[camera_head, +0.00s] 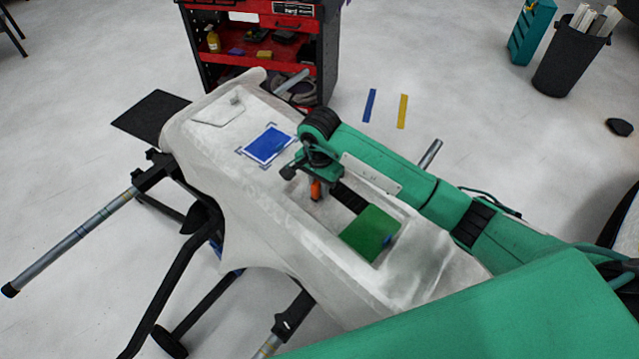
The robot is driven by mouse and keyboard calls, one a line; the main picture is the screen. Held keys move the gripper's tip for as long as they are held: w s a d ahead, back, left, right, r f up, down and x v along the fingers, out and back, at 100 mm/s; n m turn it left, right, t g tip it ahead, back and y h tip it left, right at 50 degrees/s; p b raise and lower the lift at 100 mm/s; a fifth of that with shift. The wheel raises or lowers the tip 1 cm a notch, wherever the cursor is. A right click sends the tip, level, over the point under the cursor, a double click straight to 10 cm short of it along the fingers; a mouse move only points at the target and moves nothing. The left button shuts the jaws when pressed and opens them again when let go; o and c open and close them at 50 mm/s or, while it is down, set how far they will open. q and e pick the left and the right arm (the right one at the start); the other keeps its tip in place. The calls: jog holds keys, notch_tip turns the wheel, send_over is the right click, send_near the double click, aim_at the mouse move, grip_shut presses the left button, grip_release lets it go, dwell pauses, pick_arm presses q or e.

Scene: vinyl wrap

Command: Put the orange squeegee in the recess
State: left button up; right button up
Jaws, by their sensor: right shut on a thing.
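The orange squeegee (316,190) is a small orange shape just below my right gripper (311,180), which is shut on it. Most of the squeegee is hidden by the gripper, and its tilt is hard to tell. The recess (335,208) is a rectangular hollow in the white car panel (215,150). The squeegee shows at the recess's far left end; I cannot tell whether it touches the recess floor. A green piece (370,233) lies at the near end of the recess. My left gripper is not in view.
A blue sheet (268,145) with corner marks lies on the panel left of my right arm. The panel rests on a black stand (180,290). A red tool cart (265,55) stands behind it. Blue and yellow strips (402,111) lie on the floor.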

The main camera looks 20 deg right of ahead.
jog(key=shift+f, duration=0.15)
jog(key=o, duration=0.7)
jog(key=shift+o, duration=0.9)
